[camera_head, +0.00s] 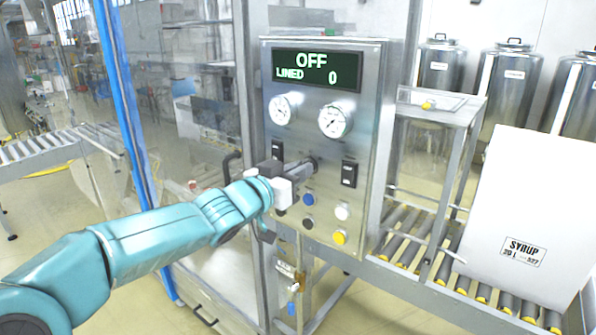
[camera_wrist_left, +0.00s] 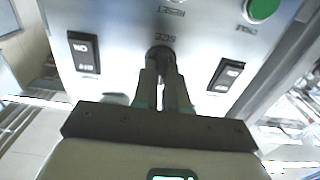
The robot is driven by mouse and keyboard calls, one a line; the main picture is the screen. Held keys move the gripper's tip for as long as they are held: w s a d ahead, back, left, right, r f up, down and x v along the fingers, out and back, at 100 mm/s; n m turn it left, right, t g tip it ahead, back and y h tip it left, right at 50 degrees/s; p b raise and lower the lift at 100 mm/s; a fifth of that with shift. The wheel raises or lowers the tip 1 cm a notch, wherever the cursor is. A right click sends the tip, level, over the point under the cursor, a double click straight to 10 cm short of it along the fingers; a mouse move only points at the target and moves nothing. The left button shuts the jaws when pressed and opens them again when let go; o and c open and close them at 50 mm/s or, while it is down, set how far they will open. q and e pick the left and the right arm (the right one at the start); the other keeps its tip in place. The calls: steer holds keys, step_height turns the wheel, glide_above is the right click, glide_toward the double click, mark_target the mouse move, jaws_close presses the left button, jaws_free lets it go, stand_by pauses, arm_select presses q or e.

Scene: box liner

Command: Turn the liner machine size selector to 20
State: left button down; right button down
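The liner machine's control panel (camera_head: 325,130) stands upright in the middle of the head view, its display reading OFF and LINED 0. The size selector (camera_wrist_left: 160,53) is a small dark round knob under an upside-down SIZE label in the left wrist view. In the head view it is mostly hidden behind my gripper. My left gripper (camera_head: 308,168) reaches the panel from the left. In the left wrist view its two fingers (camera_wrist_left: 160,72) are close together with their tips on the knob's sides. The knob's pointer and setting are hidden. My right gripper is not in view.
Two dark rocker switches flank the selector, one on the right (camera_head: 349,173). Blue (camera_head: 308,199), white, black and yellow buttons sit below, two gauges above. A white SYRUP box (camera_head: 525,215) rests on the roller conveyor at right. Glass and a blue post (camera_head: 125,130) stand left.

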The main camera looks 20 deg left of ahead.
arm_select(q)
steer(key=shift+d+m+b, duration=0.15)
steer(key=shift+m+b, duration=1.1)
steer(key=shift+m, duration=3.25)
steer(key=c, duration=1.2)
jaws_free()
steer(key=shift+s, duration=0.1)
steer(key=shift+o, duration=0.2)
steer(key=v, duration=1.6)
steer(key=shift+s, duration=0.2)
